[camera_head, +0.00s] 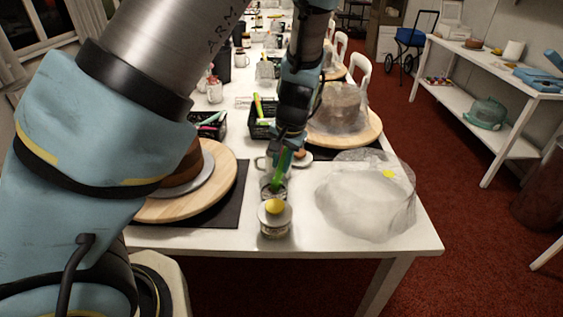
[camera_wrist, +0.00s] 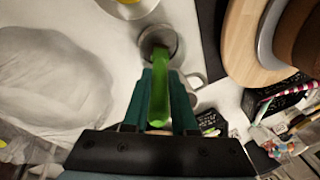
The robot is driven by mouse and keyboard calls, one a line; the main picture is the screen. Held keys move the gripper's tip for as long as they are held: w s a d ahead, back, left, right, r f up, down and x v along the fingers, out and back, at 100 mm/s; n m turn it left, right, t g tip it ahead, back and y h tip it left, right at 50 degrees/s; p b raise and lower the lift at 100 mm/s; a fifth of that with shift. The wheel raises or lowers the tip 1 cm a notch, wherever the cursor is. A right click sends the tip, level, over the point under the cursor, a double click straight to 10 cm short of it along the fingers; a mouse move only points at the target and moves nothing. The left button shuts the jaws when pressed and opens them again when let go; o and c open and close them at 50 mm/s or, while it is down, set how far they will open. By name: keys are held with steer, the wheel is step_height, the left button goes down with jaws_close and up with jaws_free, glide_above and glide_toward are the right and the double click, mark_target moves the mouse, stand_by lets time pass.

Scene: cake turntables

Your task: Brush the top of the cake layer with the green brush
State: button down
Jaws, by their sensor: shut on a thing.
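My gripper (camera_head: 283,157) is shut on the green brush (camera_head: 278,174), which points down. In the wrist view the brush (camera_wrist: 158,103) sits between the two fingers, and its far end is inside a small round cup (camera_wrist: 146,42). The cup also shows in the head view (camera_head: 268,191). The brush's bristles cannot be made out. The brown cake layer (camera_head: 186,166) rests on a grey board (camera_head: 209,181) on a wooden turntable (camera_head: 225,170), left of my gripper. My arm hides much of it in the head view. The cake layer's edge shows in the wrist view (camera_wrist: 293,35).
A jar with a yellow knob (camera_head: 275,226) stands in front of the cup. A clear plastic bag (camera_head: 360,206) lies to the right. A second turntable (camera_head: 340,138) with a covered cake stands behind. A black basket (camera_head: 211,128) is behind the near turntable.

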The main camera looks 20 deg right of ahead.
stand_by(0.3)
step_height(320, 180, up, 7)
steer(key=p, duration=0.6)
steer(key=shift+p, duration=0.3)
step_height(320, 180, up, 5)
steer(key=p, duration=0.3)
steer(key=shift+f, duration=0.1)
stand_by(0.4)
